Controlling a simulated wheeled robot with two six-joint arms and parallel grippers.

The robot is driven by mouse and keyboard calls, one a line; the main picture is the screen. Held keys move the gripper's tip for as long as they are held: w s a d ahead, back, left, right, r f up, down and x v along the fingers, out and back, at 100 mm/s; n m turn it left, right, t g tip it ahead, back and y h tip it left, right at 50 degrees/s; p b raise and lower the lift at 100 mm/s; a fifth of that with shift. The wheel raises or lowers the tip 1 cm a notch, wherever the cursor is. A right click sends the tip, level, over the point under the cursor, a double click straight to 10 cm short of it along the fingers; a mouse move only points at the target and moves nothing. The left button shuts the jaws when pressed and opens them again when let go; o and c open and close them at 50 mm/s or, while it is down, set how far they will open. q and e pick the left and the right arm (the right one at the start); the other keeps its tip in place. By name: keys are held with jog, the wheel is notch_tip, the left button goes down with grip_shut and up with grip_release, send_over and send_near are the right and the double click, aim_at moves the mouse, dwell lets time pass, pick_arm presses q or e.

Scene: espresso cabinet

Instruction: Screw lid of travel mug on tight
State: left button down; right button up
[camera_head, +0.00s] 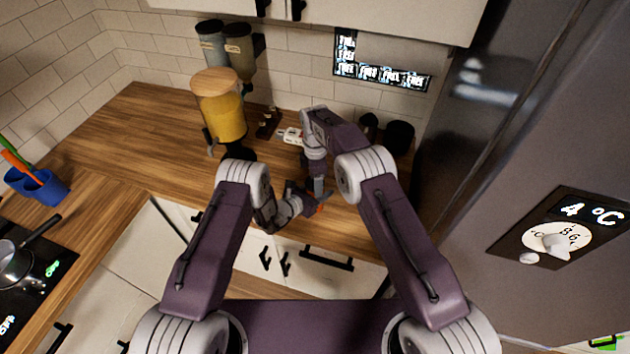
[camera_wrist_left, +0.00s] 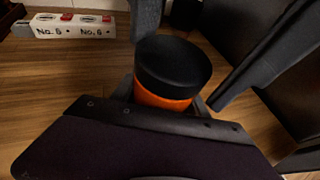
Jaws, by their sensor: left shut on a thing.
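The travel mug is orange with a black lid (camera_wrist_left: 172,66) on top. In the left wrist view its orange body (camera_wrist_left: 160,98) stands upright, with the lid seated on it. My left gripper (camera_wrist_left: 168,104) is shut on the orange body below the lid. In the head view only a small bit of orange (camera_head: 319,209) shows between my grippers. My right gripper (camera_head: 319,190) comes down from above at the mug. In the left wrist view its dark fingers are spread, one behind the lid and one to its right, with a visible gap on the right.
A yellow-filled dispenser (camera_head: 222,115) stands left of my arms. Dark canisters (camera_head: 399,136) stand at the back right, beside the fridge (camera_head: 490,130).

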pick_arm(q)
jog(key=shift+f, duration=0.1)
pick_arm(e)
notch_tip(320, 180, up, 4)
jog(key=shift+a+f, duration=0.15)
jog(key=shift+c, duration=0.5)
notch_tip(320, 180, up, 4)
jog(key=n, duration=0.3)
jog(key=shift+f, duration=0.25)
jog(key=shift+f, duration=4.05)
